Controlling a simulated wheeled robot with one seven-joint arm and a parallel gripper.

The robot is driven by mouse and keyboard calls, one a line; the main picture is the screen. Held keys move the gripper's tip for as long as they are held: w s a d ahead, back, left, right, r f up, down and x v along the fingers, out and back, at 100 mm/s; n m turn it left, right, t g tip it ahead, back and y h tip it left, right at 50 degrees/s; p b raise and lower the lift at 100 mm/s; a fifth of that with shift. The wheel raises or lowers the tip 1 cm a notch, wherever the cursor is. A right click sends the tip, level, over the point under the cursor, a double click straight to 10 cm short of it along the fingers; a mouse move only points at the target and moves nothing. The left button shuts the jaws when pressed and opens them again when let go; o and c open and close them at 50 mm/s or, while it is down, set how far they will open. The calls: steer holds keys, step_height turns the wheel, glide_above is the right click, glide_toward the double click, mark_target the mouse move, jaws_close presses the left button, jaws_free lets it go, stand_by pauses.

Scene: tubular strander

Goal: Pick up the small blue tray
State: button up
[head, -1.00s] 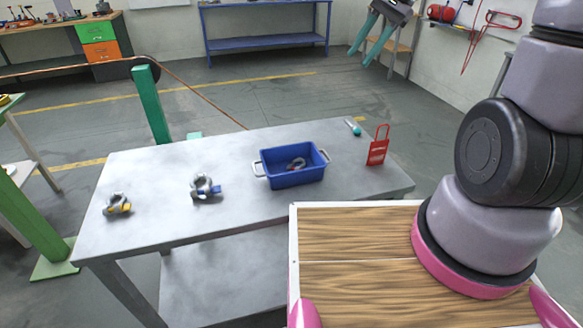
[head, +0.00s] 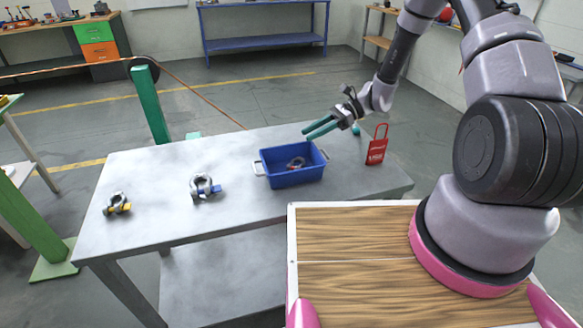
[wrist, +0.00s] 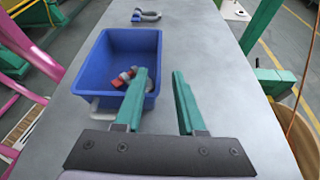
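The small blue tray (head: 292,176) stands upright on the grey metal table, with a pale handle at each end. A grey shackle with a red part (head: 296,163) lies inside it. My gripper (head: 320,129) is above the tray's back right edge, its two green fingers apart and nothing between them. In the wrist view the gripper (wrist: 162,90) is open, and its left finger overlaps the right side of the tray (wrist: 88,70). The near handle (wrist: 104,112) shows just left of the fingers. I see no contact with the tray.
On the grey table (head: 150,180) a blue-pinned shackle (head: 204,187) and a yellow-pinned shackle (head: 117,204) lie to the left. A green post (head: 151,103) rises behind the table.

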mark_target(285, 147)
steer(key=x, duration=0.9)
steer(key=shift+s+a, duration=0.15)
steer(key=shift+s, duration=0.1)
steer(key=shift+c, duration=0.3)
jaws_close()
stand_by(0.8)
